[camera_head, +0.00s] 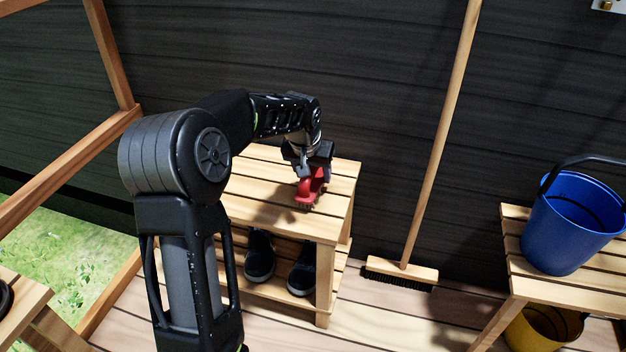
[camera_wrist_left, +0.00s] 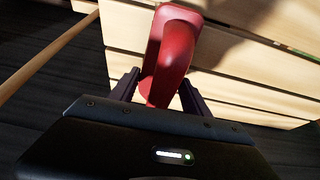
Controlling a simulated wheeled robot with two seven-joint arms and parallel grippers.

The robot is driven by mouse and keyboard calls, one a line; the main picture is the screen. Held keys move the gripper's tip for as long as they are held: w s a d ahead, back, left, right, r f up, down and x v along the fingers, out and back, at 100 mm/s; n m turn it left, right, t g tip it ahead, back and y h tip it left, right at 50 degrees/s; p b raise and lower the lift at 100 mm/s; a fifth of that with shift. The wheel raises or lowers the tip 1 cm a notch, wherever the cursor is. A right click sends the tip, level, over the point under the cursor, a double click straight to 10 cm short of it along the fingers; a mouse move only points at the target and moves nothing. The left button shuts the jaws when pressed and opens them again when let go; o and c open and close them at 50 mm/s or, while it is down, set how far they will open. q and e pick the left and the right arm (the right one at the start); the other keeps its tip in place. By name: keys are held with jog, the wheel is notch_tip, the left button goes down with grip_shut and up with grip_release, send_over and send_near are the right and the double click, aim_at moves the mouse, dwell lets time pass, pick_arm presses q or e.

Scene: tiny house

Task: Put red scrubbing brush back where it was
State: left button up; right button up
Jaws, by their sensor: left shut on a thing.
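The red scrubbing brush (camera_head: 310,187) is in my left gripper (camera_head: 308,168), at the right part of the slatted wooden bench top (camera_head: 262,180) in the head view. Its bristle side faces down, close to the slats; I cannot tell whether it touches them. In the left wrist view the red brush (camera_wrist_left: 170,50) sits between the two dark fingers of the left gripper (camera_wrist_left: 160,90), with the bench slats (camera_wrist_left: 240,70) behind it. The fingers are shut on it. My right gripper is not in view.
Dark shoes (camera_head: 260,256) stand on the bench's lower shelf. A broom (camera_head: 402,270) leans on the dark wall to the right. A blue bucket (camera_head: 560,230) stands on another wooden bench (camera_head: 515,265), with a yellow bucket (camera_head: 540,330) below.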

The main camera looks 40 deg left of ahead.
pick_arm(q)
jog(key=shift+f, duration=0.5)
jog(key=o, duration=1.4)
jog(key=shift+f, duration=0.15)
jog(key=shift+o, duration=0.2)
jog(key=shift+s+r, duration=0.1)
jog(key=shift+r, duration=0.35)
jog(key=p+v, duration=0.4)
jog(key=v, duration=0.6)
jog(key=shift+r, duration=0.25)
jog(key=shift+s+d+r, duration=0.15)
jog(key=shift+s+r, duration=0.1)
jog(key=shift+r, duration=0.15)
